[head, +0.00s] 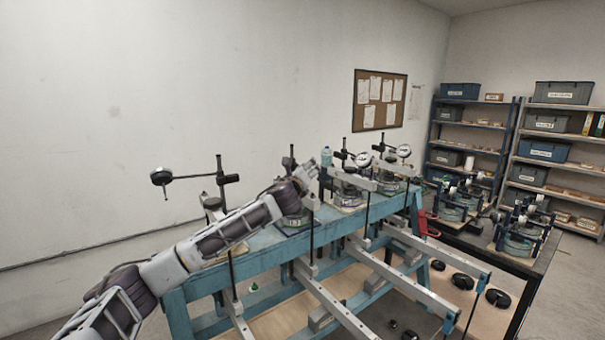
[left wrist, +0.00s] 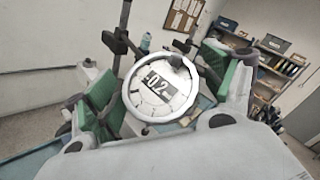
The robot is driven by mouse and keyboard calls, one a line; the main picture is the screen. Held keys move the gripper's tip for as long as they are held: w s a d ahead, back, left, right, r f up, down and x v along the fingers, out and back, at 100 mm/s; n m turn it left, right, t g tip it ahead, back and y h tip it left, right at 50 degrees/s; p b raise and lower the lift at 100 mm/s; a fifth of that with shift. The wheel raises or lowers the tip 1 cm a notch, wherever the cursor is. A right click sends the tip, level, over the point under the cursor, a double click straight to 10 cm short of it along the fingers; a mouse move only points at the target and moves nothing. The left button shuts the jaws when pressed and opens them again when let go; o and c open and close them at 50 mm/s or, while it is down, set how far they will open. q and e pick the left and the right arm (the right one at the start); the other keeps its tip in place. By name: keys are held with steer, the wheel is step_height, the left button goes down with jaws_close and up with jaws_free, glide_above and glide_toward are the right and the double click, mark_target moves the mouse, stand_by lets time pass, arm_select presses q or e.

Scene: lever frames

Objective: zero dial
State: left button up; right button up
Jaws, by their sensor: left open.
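A round dial gauge (left wrist: 152,100) with a white face, printed "0.2" and a smaller unit, fills the middle of the left wrist view. My left gripper (head: 310,172) reaches over the blue bench. Its green finger pads show in the left wrist view, one on each side of the dial, with the jaws open around it. I cannot tell whether either pad touches the rim. In the head view the gripper hides this dial. Other dial gauges stand on posts along the bench, one at the left (head: 161,177) and two beyond my gripper (head: 362,160) (head: 404,151). My right gripper is not in view.
The blue bench frame (head: 265,238) carries several long grey lever bars (head: 335,308) that stick out to the front. Black round weights (head: 462,282) lie below at the right. A dark side table (head: 478,235) holds more fixtures. Shelves (head: 520,150) stand at the back right.

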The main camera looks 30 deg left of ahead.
arm_select(q)
steer(key=shift+c, duration=0.3)
steer(key=c, duration=1)
steer(key=shift+n+g+y, duration=0.3)
steer(key=shift+n+g, duration=0.1)
steer(key=shift+n, duration=0.2)
steer(key=shift+n+g+y, duration=1.1)
steer(key=shift+n+g, duration=1.4)
steer(key=shift+n, duration=0.1)
steer(key=n+g, duration=0.3)
steer(key=shift+s+n+g+h, duration=0.1)
steer(key=shift+n+g+h, duration=0.2)
steer(key=shift+n+g, duration=1.25)
steer(key=shift+g, duration=0.25)
